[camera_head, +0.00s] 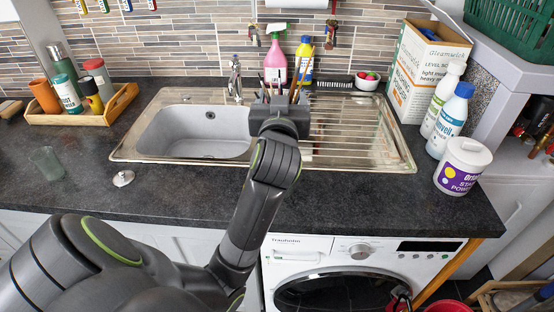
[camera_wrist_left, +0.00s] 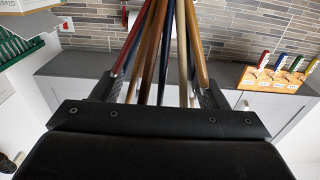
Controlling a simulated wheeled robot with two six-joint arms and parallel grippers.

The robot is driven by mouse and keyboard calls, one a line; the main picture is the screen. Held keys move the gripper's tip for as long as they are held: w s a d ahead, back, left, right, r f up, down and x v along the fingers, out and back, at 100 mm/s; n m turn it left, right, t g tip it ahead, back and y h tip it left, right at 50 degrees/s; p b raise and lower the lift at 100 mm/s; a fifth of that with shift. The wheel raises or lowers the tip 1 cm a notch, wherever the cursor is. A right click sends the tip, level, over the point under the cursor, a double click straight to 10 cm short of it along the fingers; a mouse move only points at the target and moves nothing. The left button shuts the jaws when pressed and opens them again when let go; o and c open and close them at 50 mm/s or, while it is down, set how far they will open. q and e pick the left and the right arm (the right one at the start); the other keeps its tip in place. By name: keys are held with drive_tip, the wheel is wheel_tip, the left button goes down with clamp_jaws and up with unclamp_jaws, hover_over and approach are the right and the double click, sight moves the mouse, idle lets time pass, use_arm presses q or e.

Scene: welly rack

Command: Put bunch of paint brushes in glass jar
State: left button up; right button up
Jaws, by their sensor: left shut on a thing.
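My left gripper (camera_head: 281,106) is over the sink unit, near the divide between basin and drainer. It is shut on the bunch of paint brushes (camera_head: 297,84), whose thin handles show above and behind it. In the left wrist view the brushes (camera_wrist_left: 161,45) rise as several coloured handles between the two fingers (camera_wrist_left: 158,92). Their lower ends are hidden by the gripper. The glass jar (camera_head: 47,163) is a clear, greenish, empty-looking vessel on the dark worktop at the left, well apart from the gripper. My right gripper is out of view.
A round metal lid (camera_head: 123,178) lies right of the jar. A wooden tray (camera_head: 84,117) with bottles stands behind the jar. The tap (camera_head: 235,80), a pink spray bottle (camera_head: 275,60) and a white tub (camera_head: 462,166) also stand around the sink. The front left worktop is mostly clear.

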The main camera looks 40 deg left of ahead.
use_arm(q)
wheel_tip(320, 180, down, 5)
drive_tip(key=shift+f, duration=0.1)
wheel_tip(320, 180, down, 4)
drive_tip(key=shift+s+f, duration=0.1)
drive_tip(key=shift+f, duration=0.25)
wheel_tip(320, 180, down, 3)
drive_tip(key=shift+f+b, duration=0.15)
drive_tip(key=shift+b, duration=0.15)
drive_tip(key=shift+f, duration=0.2)
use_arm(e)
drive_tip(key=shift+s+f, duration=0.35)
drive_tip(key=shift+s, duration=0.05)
use_arm(q)
drive_tip(key=shift+f, duration=0.2)
drive_tip(key=o, duration=1.5)
drive_tip(key=shift+c, duration=0.2)
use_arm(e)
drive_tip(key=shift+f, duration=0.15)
use_arm(q)
drive_tip(key=shift+r, duration=0.15)
